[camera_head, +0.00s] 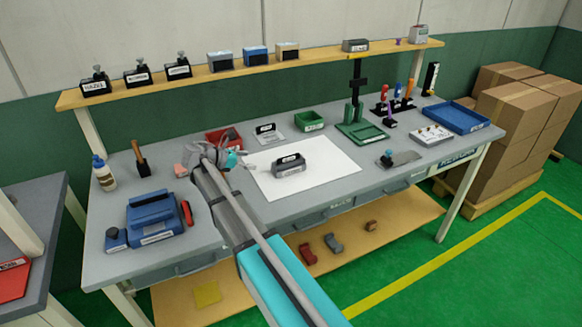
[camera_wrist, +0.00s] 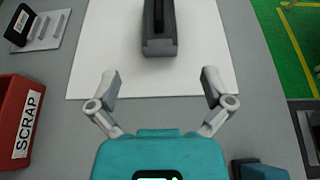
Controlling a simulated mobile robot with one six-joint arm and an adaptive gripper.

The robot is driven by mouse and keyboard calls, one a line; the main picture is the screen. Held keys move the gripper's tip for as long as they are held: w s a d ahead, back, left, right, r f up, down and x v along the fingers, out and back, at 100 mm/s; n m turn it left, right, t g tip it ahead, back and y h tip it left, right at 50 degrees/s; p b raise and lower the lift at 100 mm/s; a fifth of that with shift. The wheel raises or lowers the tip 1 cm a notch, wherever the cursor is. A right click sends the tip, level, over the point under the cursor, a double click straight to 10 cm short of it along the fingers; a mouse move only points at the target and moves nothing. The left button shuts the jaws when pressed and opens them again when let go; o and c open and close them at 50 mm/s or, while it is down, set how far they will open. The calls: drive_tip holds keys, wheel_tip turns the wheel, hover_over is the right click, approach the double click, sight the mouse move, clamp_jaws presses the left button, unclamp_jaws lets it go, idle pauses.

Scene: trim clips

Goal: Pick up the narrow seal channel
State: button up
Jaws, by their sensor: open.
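A grey block with a dark strip along its top (camera_head: 291,166) stands on a white sheet (camera_head: 330,165) in the middle of the bench. It carries a label too small to read; I take it for the seal channel but cannot confirm it. In the wrist view the block (camera_wrist: 158,46) is at the top centre, ahead of my gripper (camera_wrist: 160,82), its near end facing me. My gripper is open and empty, its two fingers spread apart at the sheet's near edge in that view. It does not touch the block. In the head view my gripper (camera_head: 218,159) is left of the sheet.
A red scrap bin (camera_wrist: 18,125) is left of my gripper. A small grey plate (camera_wrist: 45,30) with a black labelled piece lies beyond it. A green bin (camera_head: 309,121) and a green stand (camera_head: 361,131) are behind the sheet. A blue device (camera_head: 155,220) stands at the left.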

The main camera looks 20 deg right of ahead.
sight(277, 163)
drive_tip(key=b+x, duration=0.3)
drive_tip(key=x, duration=0.4)
drive_tip(key=shift+f, duration=0.25)
drive_tip(key=shift+d+f, duration=0.15)
drive_tip(key=shift+d, duration=0.55)
drive_tip(key=shift+f+b+x, duration=0.15)
drive_tip(key=shift+b+x, duration=0.45)
drive_tip(key=shift+x, duration=0.35)
drive_tip(key=shift+f+b+x, duration=0.2)
drive_tip(key=shift+b+x, duration=0.4)
drive_tip(key=shift+x, duration=0.35)
drive_tip(key=shift+w+d+f, duration=0.15)
drive_tip(key=shift+w+d, duration=0.05)
drive_tip(key=shift+d, duration=0.35)
